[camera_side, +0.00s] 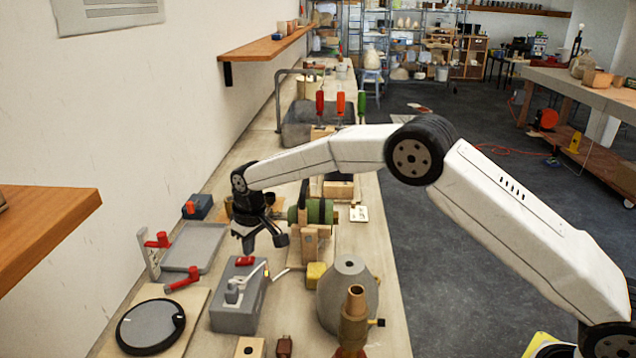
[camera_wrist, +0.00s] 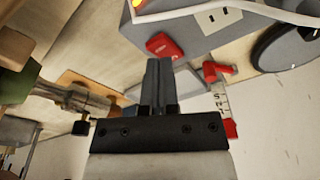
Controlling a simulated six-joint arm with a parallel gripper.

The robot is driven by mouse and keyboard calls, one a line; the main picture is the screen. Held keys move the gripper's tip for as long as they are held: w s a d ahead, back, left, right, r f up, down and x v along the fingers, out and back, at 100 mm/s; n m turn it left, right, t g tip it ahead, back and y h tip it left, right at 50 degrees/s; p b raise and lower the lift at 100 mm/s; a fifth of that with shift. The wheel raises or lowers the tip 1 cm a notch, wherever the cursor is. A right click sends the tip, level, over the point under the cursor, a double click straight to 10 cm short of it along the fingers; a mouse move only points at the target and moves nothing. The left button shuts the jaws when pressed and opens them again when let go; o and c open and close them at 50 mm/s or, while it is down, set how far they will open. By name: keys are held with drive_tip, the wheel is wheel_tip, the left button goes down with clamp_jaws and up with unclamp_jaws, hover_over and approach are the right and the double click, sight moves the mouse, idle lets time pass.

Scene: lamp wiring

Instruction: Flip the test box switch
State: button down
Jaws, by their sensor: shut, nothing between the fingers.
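The grey test box (camera_side: 236,305) stands on the bench in the side view, with a red switch (camera_side: 245,261) at its far end. A white cable runs over the box to a plug on its top. My gripper (camera_side: 248,248) is just above and behind the red switch, pointing down. In the wrist view my gripper (camera_wrist: 159,62) is shut and empty, with its fingertips close to the red switch (camera_wrist: 163,45). I cannot tell whether they touch it. The box (camera_wrist: 188,35) also shows a socket and a glowing orange-yellow spot at the picture's top edge.
A grey tray (camera_side: 197,247) and red-handled clamps (camera_side: 182,280) lie left of the box. A round dark disc (camera_side: 150,327) lies in front left. A grey cone-shaped lampshade (camera_side: 349,285), a yellow block (camera_side: 316,275) and a green cylinder (camera_side: 318,211) stand to the right.

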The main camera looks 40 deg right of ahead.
sight(251, 259)
drive_tip(key=shift+f, duration=0.9)
idle(0.8)
drive_tip(key=shift+r, duration=3.55)
drive_tip(key=s+d+m, duration=0.1)
drive_tip(key=s+d, duration=0.2)
drive_tip(key=s, duration=0.2)
drive_tip(key=s+d+r+m, duration=0.1)
drive_tip(key=s+d, duration=0.2)
drive_tip(key=s, duration=0.3)
drive_tip(key=s+d+m, duration=0.1)
drive_tip(key=s+d, duration=0.3)
drive_tip(key=s, duration=0.1)
drive_tip(key=shift+s+d+r+m, duration=0.1)
drive_tip(key=shift+s+r+m, duration=0.2)
drive_tip(key=shift+r+m, duration=0.1)
drive_tip(key=shift+m+t, duration=0.3)
drive_tip(key=shift+m, duration=0.1)
drive_tip(key=s, duration=0.2)
drive_tip(key=s+d+f, duration=0.1)
drive_tip(key=s, duration=0.2)
drive_tip(key=s+d, duration=0.1)
drive_tip(key=s, duration=0.1)
drive_tip(key=shift+s+d+f, duration=0.15)
drive_tip(key=shift+s+f, duration=0.05)
drive_tip(key=s+d+f+n, duration=0.1)
drive_tip(key=s+d+f, duration=0.1)
drive_tip(key=s, duration=0.6)
drive_tip(key=shift+s+f+n, duration=0.2)
drive_tip(key=shift+f+n, duration=0.1)
drive_tip(key=shift+f, duration=0.15)
